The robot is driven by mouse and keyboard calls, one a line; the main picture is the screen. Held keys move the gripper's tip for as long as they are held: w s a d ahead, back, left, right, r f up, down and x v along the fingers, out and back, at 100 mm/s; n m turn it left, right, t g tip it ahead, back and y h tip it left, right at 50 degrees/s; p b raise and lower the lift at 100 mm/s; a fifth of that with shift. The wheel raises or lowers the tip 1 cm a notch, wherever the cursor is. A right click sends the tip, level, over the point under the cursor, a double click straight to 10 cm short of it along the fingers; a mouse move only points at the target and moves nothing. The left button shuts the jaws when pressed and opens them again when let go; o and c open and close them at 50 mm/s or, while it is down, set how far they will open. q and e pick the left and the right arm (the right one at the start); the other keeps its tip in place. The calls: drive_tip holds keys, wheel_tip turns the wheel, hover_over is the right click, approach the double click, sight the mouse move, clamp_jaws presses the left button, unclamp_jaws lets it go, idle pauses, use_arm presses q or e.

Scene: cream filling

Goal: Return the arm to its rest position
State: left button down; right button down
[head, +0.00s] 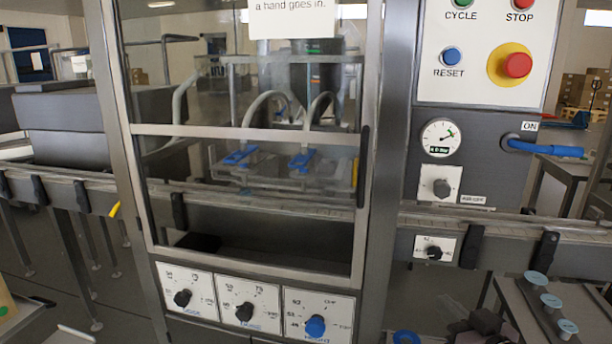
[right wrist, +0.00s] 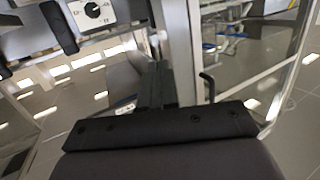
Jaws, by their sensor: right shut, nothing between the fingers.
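My right gripper (head: 484,322) shows as a dark shape at the bottom right of the head view, low in front of the machine and left of a small table with blue-topped pieces. In the right wrist view its dark fingers (right wrist: 158,88) are together with nothing between them. The machine's glazed guard door (head: 250,131) stands in front of the gripper in that view, with a metal post beside it. My left gripper is not in view.
The control panel has a red stop button (head: 517,65), a blue reset button (head: 451,56) and a blue lever (head: 545,148). A conveyor (head: 500,225) crosses. A side table (head: 535,320) stands at right.

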drive_tip(key=s+a+f+g, duration=0.2)
drive_tip(key=s+f+g, duration=0.1)
drive_tip(key=s+f, duration=0.8)
drive_tip(key=s+a+f+g+h, duration=0.1)
drive_tip(key=s+a+f+g, duration=0.1)
drive_tip(key=s+f, duration=1)
wheel_tip(320, 180, down, 2)
drive_tip(key=shift+s+a+f+n+g, duration=0.15)
drive_tip(key=shift+a+n+g, duration=0.15)
drive_tip(key=shift+g, duration=0.1)
drive_tip(key=shift+d, duration=0.1)
idle(2.8)
